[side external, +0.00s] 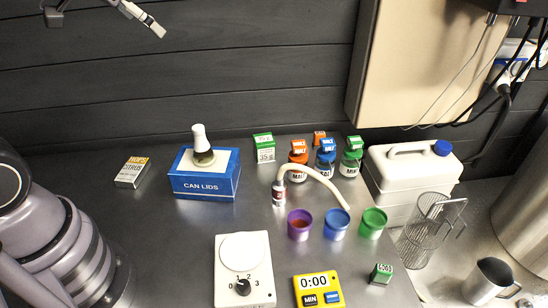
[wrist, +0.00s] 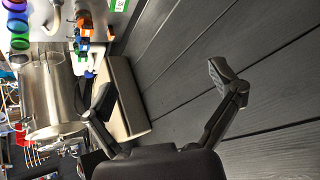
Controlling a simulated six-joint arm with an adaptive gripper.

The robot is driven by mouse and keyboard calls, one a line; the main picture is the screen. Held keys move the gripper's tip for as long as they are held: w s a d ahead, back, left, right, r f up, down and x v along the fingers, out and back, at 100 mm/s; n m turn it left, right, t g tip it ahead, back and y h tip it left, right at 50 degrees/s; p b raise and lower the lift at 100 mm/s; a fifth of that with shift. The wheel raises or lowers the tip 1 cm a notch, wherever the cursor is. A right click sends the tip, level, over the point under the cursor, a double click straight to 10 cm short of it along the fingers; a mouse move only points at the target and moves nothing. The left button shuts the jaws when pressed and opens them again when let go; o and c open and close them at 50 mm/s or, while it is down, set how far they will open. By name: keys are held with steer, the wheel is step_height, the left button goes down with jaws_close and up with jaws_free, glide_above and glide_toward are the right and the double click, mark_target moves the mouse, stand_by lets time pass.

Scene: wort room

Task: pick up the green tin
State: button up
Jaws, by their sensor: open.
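The green tin (side external: 373,224), an open-topped round cup, stands upright on the steel counter at the right end of a row with a purple tin (side external: 299,226) and a blue tin (side external: 337,226). In the wrist view the green tin (wrist: 19,43) is at the upper left edge, below the blue one. My gripper (side external: 104,22) is high at the upper left of the side view, far from the tin, with only its finger ends showing. In the wrist view my gripper (wrist: 164,88) has its fingers wide apart with nothing between them.
Behind the tins are small jars and a curved pale hose (side external: 318,175). A white jerrycan (side external: 412,170) and wire basket (side external: 430,225) are to the right.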

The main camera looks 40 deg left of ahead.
steer(key=w+a+f+m+t+h, duration=0.1)
steer(key=w+f, duration=0.2)
steer(key=w, duration=0.4)
steer(key=w+a+f+m+t, duration=0.15)
steer(key=w+f, duration=0.25)
steer(key=w, duration=0.4)
steer(key=m+h, duration=0.4)
steer(key=h, duration=0.5)
glide_above(261, 139)
steer(key=s+a, duration=0.1)
steer(key=s, duration=0.1)
steer(key=f, duration=2.3)
steer(key=shift+w+f, duration=0.2)
steer(key=shift+f, duration=0.1)
step_height(261, 139, down, 5)
steer(key=shift+f, duration=0.2)
steer(key=shift+w+d+f, duration=0.5)
steer(key=shift+w+f, duration=0.2)
steer(key=shift+f, duration=0.05)
steer(key=shift+w+d+f, duration=0.2)
steer(key=shift+w+d, duration=0.1)
steer(key=shift+w, duration=0.1)
steer(key=c, duration=1.3)
